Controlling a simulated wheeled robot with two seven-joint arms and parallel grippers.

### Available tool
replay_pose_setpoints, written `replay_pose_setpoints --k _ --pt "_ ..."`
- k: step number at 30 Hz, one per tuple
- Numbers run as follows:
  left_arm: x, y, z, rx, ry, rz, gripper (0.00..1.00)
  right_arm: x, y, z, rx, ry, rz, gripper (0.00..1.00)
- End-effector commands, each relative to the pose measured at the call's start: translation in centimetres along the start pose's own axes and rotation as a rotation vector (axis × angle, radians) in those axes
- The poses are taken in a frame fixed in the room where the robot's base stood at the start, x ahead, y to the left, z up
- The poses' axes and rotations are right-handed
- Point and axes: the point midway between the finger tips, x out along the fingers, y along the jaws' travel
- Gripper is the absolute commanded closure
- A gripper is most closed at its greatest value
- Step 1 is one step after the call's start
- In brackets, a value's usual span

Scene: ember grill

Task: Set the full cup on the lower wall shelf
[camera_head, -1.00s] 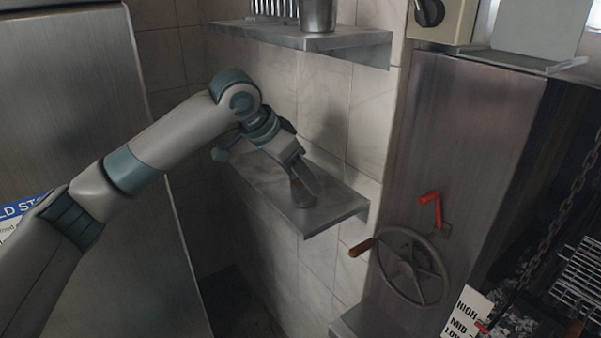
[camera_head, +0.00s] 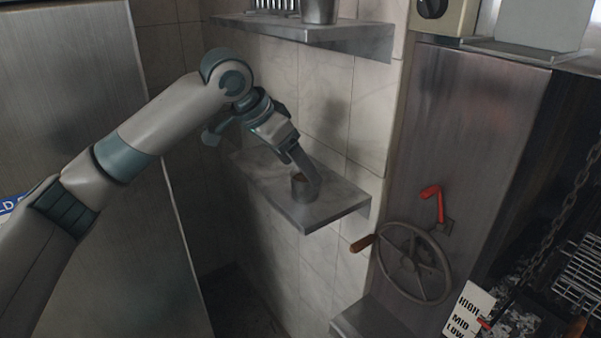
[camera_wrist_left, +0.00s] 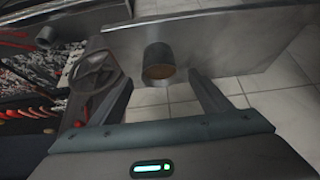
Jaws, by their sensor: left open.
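The cup (camera_head: 301,190) is a small grey metal cup standing upright on the lower wall shelf (camera_head: 335,209). In the left wrist view the cup (camera_wrist_left: 158,58) shows brown contents inside its rim, and the shelf (camera_wrist_left: 225,42) lies beneath it. My left gripper (camera_head: 306,174) is at the cup, reaching down from the upper left. In the left wrist view the left gripper (camera_wrist_left: 158,80) is open, with one finger to each side of the cup and gaps between. One finger partly covers the cup in the head view. My right gripper is not in view.
The upper wall shelf (camera_head: 345,38) holds a metal container (camera_head: 319,10) above my arm. A steel grill housing with a handwheel (camera_head: 414,262) and a red handle (camera_head: 433,200) stands to the right. A large steel cabinet (camera_head: 75,110) stands to the left. The lower shelf's front part is clear.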

Motion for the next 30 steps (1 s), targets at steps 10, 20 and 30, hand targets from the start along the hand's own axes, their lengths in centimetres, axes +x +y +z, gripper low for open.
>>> replay_pose_setpoints --k 10,20,30 --pt "-6.0 -0.1 0.1 0.002 0.003 -0.003 0.29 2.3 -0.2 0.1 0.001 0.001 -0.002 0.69" --pt "-9.3 0.0 0.0 0.001 0.001 -0.002 0.29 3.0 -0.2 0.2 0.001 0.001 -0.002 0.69" --pt "-9.4 0.0 0.0 0.0 0.0 -0.001 0.29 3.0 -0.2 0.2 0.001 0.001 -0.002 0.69"
